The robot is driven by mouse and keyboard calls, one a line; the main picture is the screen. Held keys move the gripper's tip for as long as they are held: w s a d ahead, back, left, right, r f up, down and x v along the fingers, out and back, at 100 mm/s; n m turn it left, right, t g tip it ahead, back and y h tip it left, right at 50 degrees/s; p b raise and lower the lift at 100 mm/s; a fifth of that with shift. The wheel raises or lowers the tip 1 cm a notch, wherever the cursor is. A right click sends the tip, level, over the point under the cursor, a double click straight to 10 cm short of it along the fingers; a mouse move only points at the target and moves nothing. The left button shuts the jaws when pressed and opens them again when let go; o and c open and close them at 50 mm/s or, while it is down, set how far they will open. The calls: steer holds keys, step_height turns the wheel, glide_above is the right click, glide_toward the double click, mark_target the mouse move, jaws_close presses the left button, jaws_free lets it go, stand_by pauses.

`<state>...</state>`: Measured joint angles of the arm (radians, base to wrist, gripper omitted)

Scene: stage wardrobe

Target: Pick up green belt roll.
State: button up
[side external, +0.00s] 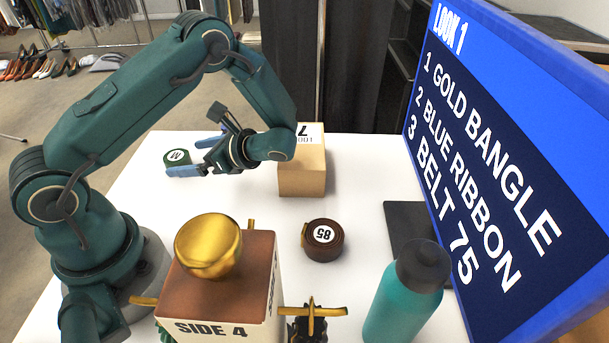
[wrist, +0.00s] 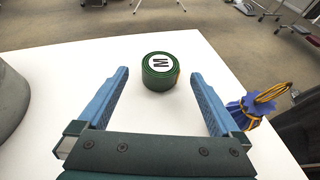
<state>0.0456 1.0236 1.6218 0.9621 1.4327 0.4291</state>
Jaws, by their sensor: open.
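The green belt roll (side external: 178,159) lies flat on the white table towards its far left edge, with a white label marked M on top. In the wrist view the green belt roll (wrist: 160,71) sits ahead of my gripper, roughly centred between the lines of the two fingers. My gripper (wrist: 162,84) is open, with blue fingers apart and nothing between them but table and the roll just beyond or near the tips. In the side view my gripper (side external: 188,155) is low beside the roll; whether it touches the roll is hard to tell.
A brown belt roll marked 85 (side external: 322,240) lies mid-table. A cardboard box (side external: 302,172) stands behind it. A box marked SIDE 4 (side external: 222,290) bears a gold piece (side external: 208,246). A teal bottle (side external: 405,295) and a blue-framed board (side external: 500,170) stand right.

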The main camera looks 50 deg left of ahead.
mark_target(181, 157)
steer(key=shift+x, duration=2.6)
steer(key=c, duration=1.5)
steer(key=shift+r, duration=0.1)
